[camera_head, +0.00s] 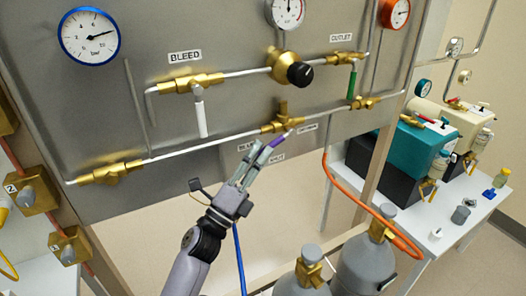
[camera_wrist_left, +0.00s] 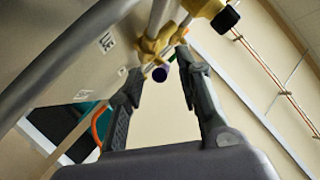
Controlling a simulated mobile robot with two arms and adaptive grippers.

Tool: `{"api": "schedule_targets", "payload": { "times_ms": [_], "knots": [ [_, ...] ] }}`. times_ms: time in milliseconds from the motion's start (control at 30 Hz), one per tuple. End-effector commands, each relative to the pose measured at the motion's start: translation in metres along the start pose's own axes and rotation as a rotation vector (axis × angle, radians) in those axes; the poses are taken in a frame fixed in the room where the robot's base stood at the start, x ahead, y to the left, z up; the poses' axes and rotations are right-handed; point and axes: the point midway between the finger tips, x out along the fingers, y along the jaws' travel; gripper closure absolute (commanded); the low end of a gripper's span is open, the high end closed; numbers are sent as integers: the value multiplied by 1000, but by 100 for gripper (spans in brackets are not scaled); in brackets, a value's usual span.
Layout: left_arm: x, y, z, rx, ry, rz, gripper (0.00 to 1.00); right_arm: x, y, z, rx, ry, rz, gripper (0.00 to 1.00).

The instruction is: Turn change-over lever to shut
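The change-over lever (camera_head: 277,141) has a purple end and sits below a brass valve body (camera_head: 282,119) on the lower pipe of the grey panel. Small labels are beside it, one reading SHUT (camera_head: 276,158). My left gripper (camera_head: 256,153) is just below and left of the purple end. In the left wrist view its two fingers (camera_wrist_left: 158,70) are spread, with the purple end (camera_wrist_left: 160,74) showing between their tips, nearly end-on. I cannot tell whether a finger touches it. The brass body (camera_wrist_left: 157,44) shows beyond. My right gripper is not in view.
A white bleed lever (camera_head: 200,115) and a green outlet lever (camera_head: 352,84) hang on the same panel. A black regulator knob (camera_head: 299,74) sticks out above. Grey cylinders (camera_head: 365,263) and an orange hose (camera_head: 355,200) are at lower right. A side table (camera_head: 440,232) holds pumps.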

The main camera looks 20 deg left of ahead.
Motion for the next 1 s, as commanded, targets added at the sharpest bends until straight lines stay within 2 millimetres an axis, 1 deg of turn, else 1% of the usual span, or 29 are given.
{"api": "schedule_targets", "payload": {
  "times_ms": [33, 200, 300, 433, 600, 867, 1000],
  "knots": [
    [-11, 1, -1, -3, -1, 5, 68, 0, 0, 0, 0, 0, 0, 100],
    [-49, 1, -1, -3, -1, 5, 68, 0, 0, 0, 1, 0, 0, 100],
    [-69, 1, -1, -2, -1, 6, 68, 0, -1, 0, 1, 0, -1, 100],
    [-88, 1, -1, -2, -1, 4, 68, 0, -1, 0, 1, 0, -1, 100],
    [-100, 0, 0, 0, 0, 2, 68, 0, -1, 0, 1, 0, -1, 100],
    [-102, 0, 0, 0, 0, 0, 68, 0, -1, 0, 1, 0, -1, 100],
    [-102, -1, -3, 23, 12, -1, 76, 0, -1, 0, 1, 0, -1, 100]
  ]
}}
